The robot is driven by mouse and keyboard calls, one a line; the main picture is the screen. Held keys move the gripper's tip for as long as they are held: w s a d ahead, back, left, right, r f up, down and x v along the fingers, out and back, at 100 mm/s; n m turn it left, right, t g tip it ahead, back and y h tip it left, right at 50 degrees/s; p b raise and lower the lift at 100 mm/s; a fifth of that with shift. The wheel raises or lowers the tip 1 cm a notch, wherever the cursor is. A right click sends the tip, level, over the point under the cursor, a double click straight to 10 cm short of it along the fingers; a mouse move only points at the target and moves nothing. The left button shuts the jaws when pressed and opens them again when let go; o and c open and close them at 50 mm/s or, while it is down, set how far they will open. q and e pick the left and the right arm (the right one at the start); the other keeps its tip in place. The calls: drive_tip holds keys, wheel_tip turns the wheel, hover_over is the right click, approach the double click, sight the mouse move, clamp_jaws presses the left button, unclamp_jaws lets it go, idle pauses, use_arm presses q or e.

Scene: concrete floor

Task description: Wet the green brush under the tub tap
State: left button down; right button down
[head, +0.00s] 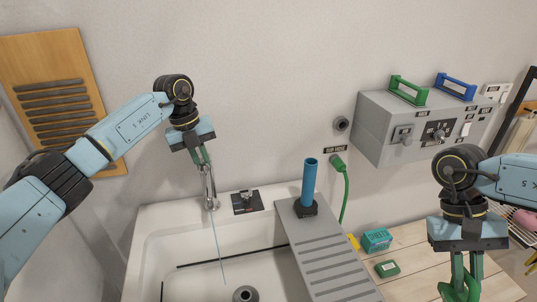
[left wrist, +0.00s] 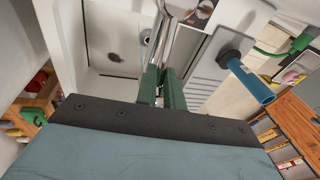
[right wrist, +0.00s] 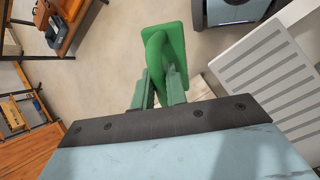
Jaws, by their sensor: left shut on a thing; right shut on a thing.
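The green brush (right wrist: 165,55) has a loop handle and a flat head; my right gripper (right wrist: 160,92) is shut on its handle. In the head view my right gripper (head: 462,278) hangs at the lower right, over the wooden bench and away from the tub; its lower end is cut off. The chrome tub tap (head: 210,188) stands at the tub's back edge. My left gripper (head: 203,158) is shut on the upper part of the tap, which also shows in the left wrist view (left wrist: 170,50). A thin bluish stream (head: 218,245) runs from the tap into the white tub (head: 150,235).
A grey ribbed board (head: 325,250) with an upright blue tube (head: 309,182) lies along the tub's right side. A green hose (head: 345,195) hangs behind it. A grey control box (head: 390,130) is on the wall. A teal box (head: 377,240) and green block (head: 387,268) lie on the bench.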

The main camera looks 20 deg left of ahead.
use_arm(q)
drive_tip(key=c, duration=1.5)
unclamp_jaws()
drive_tip(key=shift+s, duration=0.1)
drive_tip(key=shift+d, duration=0.1)
drive_tip(key=shift+r, duration=0.1)
drive_tip(key=shift+r, duration=0.3)
drive_tip(key=v, duration=1.1)
